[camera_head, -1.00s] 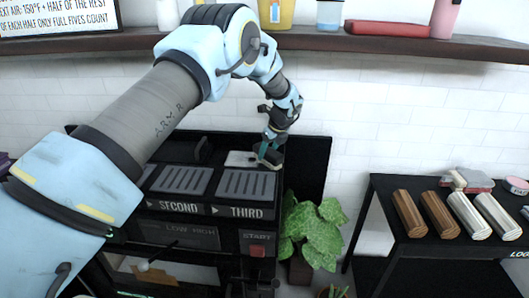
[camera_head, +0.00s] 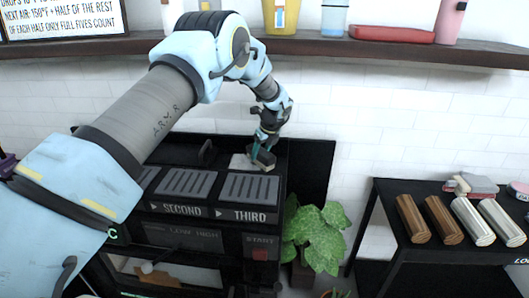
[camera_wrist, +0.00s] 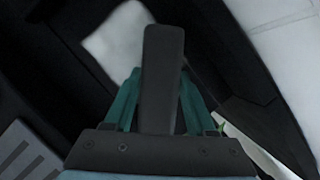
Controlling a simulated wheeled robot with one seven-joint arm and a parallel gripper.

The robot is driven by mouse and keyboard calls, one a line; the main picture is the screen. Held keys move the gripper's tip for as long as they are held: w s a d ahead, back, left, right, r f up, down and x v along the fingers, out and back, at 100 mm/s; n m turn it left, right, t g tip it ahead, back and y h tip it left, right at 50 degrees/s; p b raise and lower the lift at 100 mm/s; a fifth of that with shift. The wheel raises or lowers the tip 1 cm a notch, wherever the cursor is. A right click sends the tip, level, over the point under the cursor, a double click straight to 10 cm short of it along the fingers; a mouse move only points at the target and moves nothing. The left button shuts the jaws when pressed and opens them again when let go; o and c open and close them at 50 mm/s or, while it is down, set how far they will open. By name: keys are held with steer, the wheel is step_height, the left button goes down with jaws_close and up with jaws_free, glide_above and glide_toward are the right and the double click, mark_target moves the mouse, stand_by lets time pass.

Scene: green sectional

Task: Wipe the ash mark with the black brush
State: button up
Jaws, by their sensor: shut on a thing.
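The black brush (camera_wrist: 163,70) is between the two teal fingers of my gripper (camera_wrist: 158,100) in the wrist view, and the jaws are shut on it. In the head view my gripper (camera_head: 257,150) is low over the back right of the dark stove-like unit, with the brush (camera_head: 264,158) under it. The pale ash mark (camera_head: 239,162) lies on the unit's top, just left of the brush. It also shows in the wrist view (camera_wrist: 118,36), partly hidden by the brush. I cannot tell whether the brush touches the surface.
Slatted panels (camera_head: 250,187) lie in front of the mark, above labels such as THIRD. A leafy plant (camera_head: 313,235) stands right of the unit. A black table (camera_head: 405,195) at the right holds several logs. A shelf (camera_head: 330,43) with containers runs along the tiled wall above.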

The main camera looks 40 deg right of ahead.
steer(key=shift+w+a+f+p, duration=0.2)
steer(key=shift+w+a+p, duration=0.1)
steer(key=shift+w+a, duration=1.15)
steer(key=shift+w+a+r+p, duration=0.1)
steer(key=shift+w+a+p, duration=0.35)
steer(key=shift+w+a, duration=0.85)
steer(key=shift+w+a+r+p, duration=0.1)
steer(key=shift+w+a+p, duration=0.3)
steer(key=shift+w+a, duration=0.9)
steer(key=shift+w+d+f, duration=0.1)
steer(key=shift+w+d, duration=0.4)
steer(key=shift+w, duration=0.05)
steer(key=shift+s+d+b, duration=0.35)
steer(key=shift+s+d, duration=1.05)
steer(key=shift+d, duration=0.1)
steer(key=shift+s+d+b, duration=0.3)
steer(key=shift+s+d, duration=1.25)
steer(key=shift+d, duration=0.1)
steer(key=shift+s+d+b, duration=0.45)
steer(key=shift+s+d, duration=1.8)
steer(key=shift+d, duration=0.25)
steer(key=shift+r, duration=0.2)
